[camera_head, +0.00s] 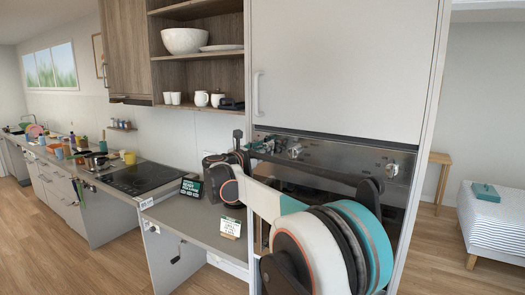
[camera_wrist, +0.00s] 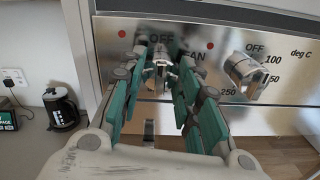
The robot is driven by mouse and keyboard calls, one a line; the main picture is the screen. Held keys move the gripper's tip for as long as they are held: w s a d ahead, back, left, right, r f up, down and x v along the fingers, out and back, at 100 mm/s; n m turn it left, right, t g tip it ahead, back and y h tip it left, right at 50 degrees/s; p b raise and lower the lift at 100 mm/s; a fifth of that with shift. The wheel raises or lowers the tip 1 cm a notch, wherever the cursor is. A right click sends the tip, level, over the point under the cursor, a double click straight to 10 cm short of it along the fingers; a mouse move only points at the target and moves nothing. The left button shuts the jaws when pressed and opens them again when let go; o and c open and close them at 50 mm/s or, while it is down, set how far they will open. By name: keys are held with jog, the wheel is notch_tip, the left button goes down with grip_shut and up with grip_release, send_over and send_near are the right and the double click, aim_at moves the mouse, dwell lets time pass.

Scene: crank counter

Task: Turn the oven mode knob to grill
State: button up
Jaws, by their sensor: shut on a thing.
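The oven mode knob (camera_wrist: 160,56) is a metal knob on the steel panel in the wrist view, with OFF above it and FAN to its right. My gripper (camera_wrist: 161,70) is shut on it, its green-padded fingers on either side. The fingers cover much of the knob and its nearby labels, so its pointer and the grill mark cannot be read. In the head view my gripper (camera_head: 264,146) is at the left end of the oven panel (camera_head: 340,159).
Another knob (camera_head: 391,170) is at the panel's right end. A black kettle (camera_wrist: 61,107) stands on the counter to the left. A tall cabinet door (camera_head: 340,65) is above the panel.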

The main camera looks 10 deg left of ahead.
jog(key=shift+f+m+y+p, duration=0.15)
jog(key=shift+m+p, duration=0.4)
jog(key=shift+m, duration=8.3)
jog(key=shift+f+m+y+p, duration=0.15)
jog(key=shift+m+p, duration=0.4)
jog(key=shift+m, duration=8.3)
